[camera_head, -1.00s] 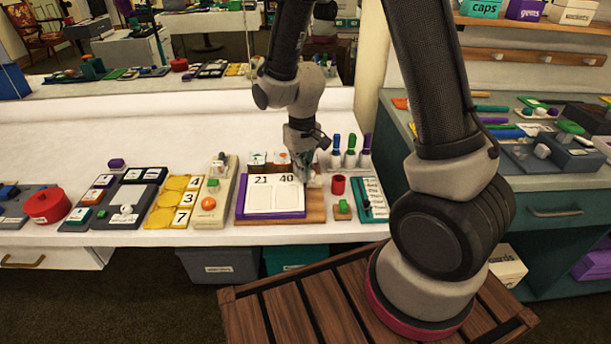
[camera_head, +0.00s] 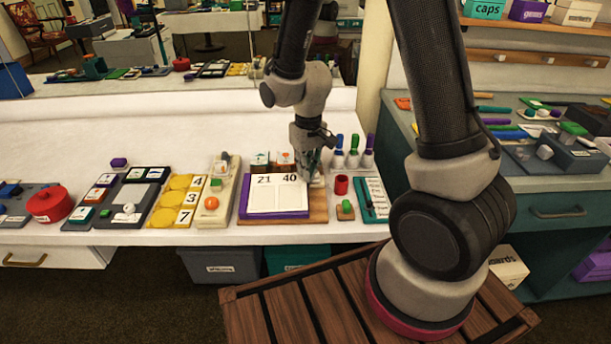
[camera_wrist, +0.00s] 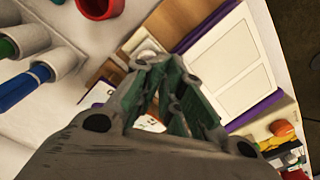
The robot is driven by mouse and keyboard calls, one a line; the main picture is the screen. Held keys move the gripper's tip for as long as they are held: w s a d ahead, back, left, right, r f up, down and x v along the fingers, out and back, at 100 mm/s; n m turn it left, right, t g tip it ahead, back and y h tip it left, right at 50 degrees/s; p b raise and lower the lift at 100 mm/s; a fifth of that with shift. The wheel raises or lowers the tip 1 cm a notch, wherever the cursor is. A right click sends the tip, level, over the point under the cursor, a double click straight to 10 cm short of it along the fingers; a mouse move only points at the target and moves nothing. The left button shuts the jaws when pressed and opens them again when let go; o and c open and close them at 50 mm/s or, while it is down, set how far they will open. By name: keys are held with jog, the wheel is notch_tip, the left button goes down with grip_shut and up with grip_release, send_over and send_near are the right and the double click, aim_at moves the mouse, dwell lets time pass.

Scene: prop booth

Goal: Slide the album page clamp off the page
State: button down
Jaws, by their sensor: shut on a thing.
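The album lies open on a wooden board (camera_head: 318,216). Its cover is purple (camera_head: 276,214) and its white page (camera_head: 278,198) has two panels with 21 and 40 above them. In the wrist view the page (camera_wrist: 230,62) is right of my fingers. My gripper (camera_head: 310,173) is at the page's upper right corner, low over the board. Its green-lined fingers (camera_wrist: 168,98) are shut on the clamp, which they mostly hide. A small pale piece (camera_head: 317,181) shows beside the fingertips; I cannot tell whether it is part of the clamp.
A red cup (camera_head: 341,185) and a green block on a small stand (camera_head: 345,208) are right of the board. Several capped markers (camera_head: 353,150) stand behind. A teal card (camera_head: 374,197) is farther right. A cream panel with an orange knob (camera_head: 211,203) is close on the left.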

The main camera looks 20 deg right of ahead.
aim_at(319, 178)
jog(key=shift+s+d+f, duration=0.2)
jog(key=shift+s+d, duration=0.15)
jog(key=shift+d, duration=0.15)
jog(key=shift+s+d+f, duration=0.2)
jog(key=shift+s+d, duration=0.15)
jog(key=shift+d, duration=0.15)
jog(key=c, duration=2.2)
grip_release()
jog(key=shift+s+d, duration=0.1)
jog(key=shift+d, duration=0.35)
jog(key=shift+o, duration=1.1)
jog(key=shift+s+d, duration=0.2)
jog(key=shift+d, duration=0.25)
jog(key=shift+w+a+r, duration=0.15)
jog(key=shift+r, duration=0.3)
jog(key=shift+w+a+r, duration=0.1)
jog(key=shift+r, duration=0.3)
grip_shut()
jog(key=shift+w+a+r, duration=0.15)
jog(key=shift+r, duration=0.95)
jog(key=shift+w+a+r, duration=0.15)
jog(key=shift+r, duration=0.9)
